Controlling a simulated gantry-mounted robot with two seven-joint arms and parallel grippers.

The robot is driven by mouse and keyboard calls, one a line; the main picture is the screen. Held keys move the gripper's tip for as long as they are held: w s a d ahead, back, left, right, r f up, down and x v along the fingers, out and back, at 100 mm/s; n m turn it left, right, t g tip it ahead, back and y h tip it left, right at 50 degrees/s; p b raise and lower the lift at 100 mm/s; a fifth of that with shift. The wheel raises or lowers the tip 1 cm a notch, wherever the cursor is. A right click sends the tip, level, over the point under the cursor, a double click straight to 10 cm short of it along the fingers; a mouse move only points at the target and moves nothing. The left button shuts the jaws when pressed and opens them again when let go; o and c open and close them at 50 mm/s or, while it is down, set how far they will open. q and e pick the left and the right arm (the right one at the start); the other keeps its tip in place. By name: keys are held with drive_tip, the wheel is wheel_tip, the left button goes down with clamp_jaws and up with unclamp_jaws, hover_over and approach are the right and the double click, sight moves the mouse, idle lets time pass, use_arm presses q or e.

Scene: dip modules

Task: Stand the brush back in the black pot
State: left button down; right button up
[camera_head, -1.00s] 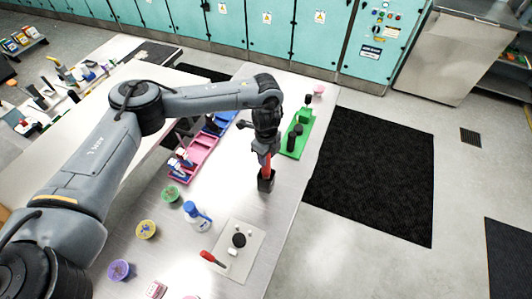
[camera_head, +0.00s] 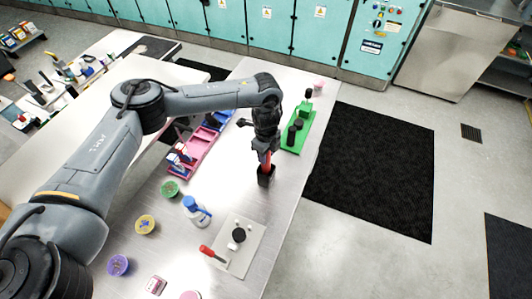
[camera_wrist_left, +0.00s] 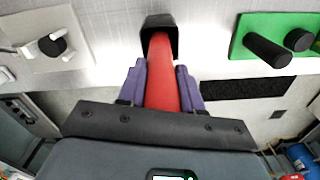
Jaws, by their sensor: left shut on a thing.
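The black pot (camera_head: 266,178) stands upright on the metal table near its right edge. It also shows at the top middle of the wrist view (camera_wrist_left: 161,22). My left gripper (camera_head: 266,151) is above the pot, shut on the red brush (camera_head: 267,162). In the wrist view the brush's red body (camera_wrist_left: 162,75) runs between the purple finger pads of the gripper (camera_wrist_left: 161,80) to the pot's mouth. Its far end is hidden at the pot, so I cannot tell how deep it sits. My right gripper is not in view.
A green holder with black posts (camera_head: 297,132) stands behind the pot. A pink tray (camera_head: 194,150) lies to the left. A blue-capped bottle (camera_head: 194,209) and a pale plate with a black knob (camera_head: 240,247) are in front. Small coloured tubs line the left side.

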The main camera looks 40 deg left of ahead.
use_arm(q)
drive_tip(key=c, duration=0.7)
unclamp_jaws()
drive_tip(key=shift+r, duration=0.1)
